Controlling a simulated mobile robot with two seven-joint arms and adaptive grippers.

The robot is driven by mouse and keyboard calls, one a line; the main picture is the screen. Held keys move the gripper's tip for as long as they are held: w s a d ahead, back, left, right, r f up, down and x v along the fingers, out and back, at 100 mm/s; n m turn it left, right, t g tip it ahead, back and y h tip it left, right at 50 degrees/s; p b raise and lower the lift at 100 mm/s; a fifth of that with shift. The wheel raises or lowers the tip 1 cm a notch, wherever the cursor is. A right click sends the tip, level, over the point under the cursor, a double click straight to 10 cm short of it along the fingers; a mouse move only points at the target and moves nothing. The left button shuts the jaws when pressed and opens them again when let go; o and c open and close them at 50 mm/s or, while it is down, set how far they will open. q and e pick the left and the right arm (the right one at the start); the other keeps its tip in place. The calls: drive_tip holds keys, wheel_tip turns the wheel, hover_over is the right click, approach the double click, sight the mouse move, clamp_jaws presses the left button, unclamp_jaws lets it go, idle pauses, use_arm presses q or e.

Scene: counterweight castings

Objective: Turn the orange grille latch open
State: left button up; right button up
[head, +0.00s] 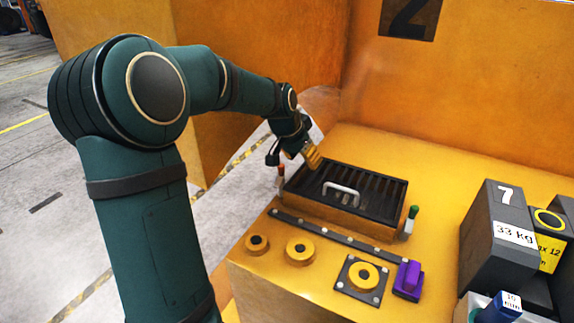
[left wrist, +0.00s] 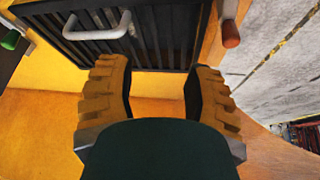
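The orange latch (head: 281,171) stands upright at the left end of the black grille (head: 385,189). Its rounded orange-red knob (left wrist: 230,34) also shows in the left wrist view, at the upper right. My left gripper (head: 313,157) is over the far left part of the grille, to the right of the latch and apart from it. In the left wrist view its two yellow ribbed fingers (left wrist: 163,72) are spread with nothing between them. The latch's base is partly hidden. A green latch (head: 413,212) stands at the grille's right end. My right gripper is out of view.
A pale handle (head: 341,191) rises from the grille. In front are a dark bolted strip (head: 335,236), several round yellow knobs (head: 300,251) and a purple block (head: 408,277). Dark weights (head: 494,235) stand at the right. An orange wall (head: 465,80) rises behind.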

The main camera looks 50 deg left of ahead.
sight(282, 166)
use_arm(q)
drive_tip(key=w+d+n+t+y, duration=0.1)
drive_tip(key=w+d+n+t, duration=0.2)
drive_tip(key=w+d+t, duration=0.3)
drive_tip(key=s+n+y, duration=0.1)
drive_tip(key=n+y, duration=0.1)
drive_tip(key=s+a+f+n+g+y+p, duration=0.1)
drive_tip(key=s+n+y, duration=0.1)
drive_tip(key=y, duration=0.1)
drive_tip(key=s+a+n+g+y, duration=0.1)
drive_tip(key=n+y, duration=0.2)
drive_tip(key=shift+s+f, duration=0.25)
drive_tip(key=shift+f, duration=0.05)
drive_tip(key=s+a+n+g+y, duration=0.1)
drive_tip(key=s+n+g+y, duration=0.1)
drive_tip(key=s+g+y, duration=0.3)
drive_tip(key=shift+t+h, duration=0.8)
drive_tip(key=x, duration=0.4)
drive_tip(key=s+b+x, duration=0.1)
drive_tip(key=x, duration=0.3)
drive_tip(key=f+x, duration=0.1)
drive_tip(key=x, duration=0.4)
drive_tip(key=shift+s+a+b, duration=0.15)
drive_tip(key=shift+a+b, duration=0.05)
drive_tip(key=shift+b, duration=0.1)
drive_tip(key=shift+c, duration=0.4)
clamp_jaws()
